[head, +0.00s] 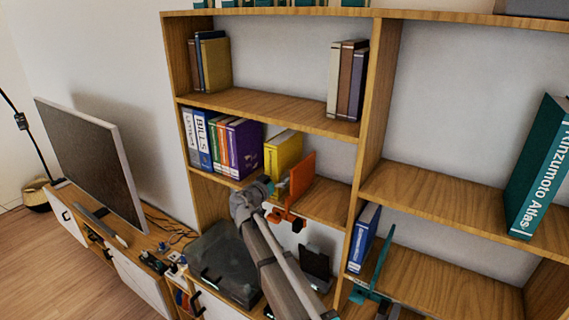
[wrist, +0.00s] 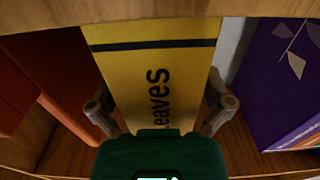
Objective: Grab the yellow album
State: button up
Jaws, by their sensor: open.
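The yellow album (head: 284,152) stands upright on the middle shelf of the left bay, between a purple binder (head: 243,150) and an upright orange panel (head: 301,176) that looks like a bookend. In the wrist view, the yellow album (wrist: 155,80) fills the middle, its spine bearing a dark band and partly hidden dark lettering. My gripper (wrist: 159,108) is open, with one finger beside each side of the spine's near end. Gaps seem to remain on both sides; I cannot tell whether either finger touches it. In the head view my gripper (head: 266,188) is just in front of the album.
The purple binder (wrist: 275,75) is close on the right in the wrist view, the orange panel (wrist: 50,75) close on the left. A shelf board (wrist: 150,10) crosses the top edge. Below my arm, a dark translucent box (head: 225,262) sits on the low cabinet.

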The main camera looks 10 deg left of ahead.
jog(key=c, duration=1.2)
jog(key=shift+r, duration=0.25)
jog(key=shift+s+r+p, duration=0.15)
jog(key=shift+r+p, duration=0.25)
jog(key=shift+p, duration=0.2)
notch_tip(320, 180, up, 6)
jog(key=p, duration=0.6)
jog(key=shift+c, duration=0.2)
jog(key=v, duration=1.9)
jog(key=shift+s+a, duration=0.2)
jog(key=shift+s, duration=0.05)
jog(key=shift+f, duration=0.15)
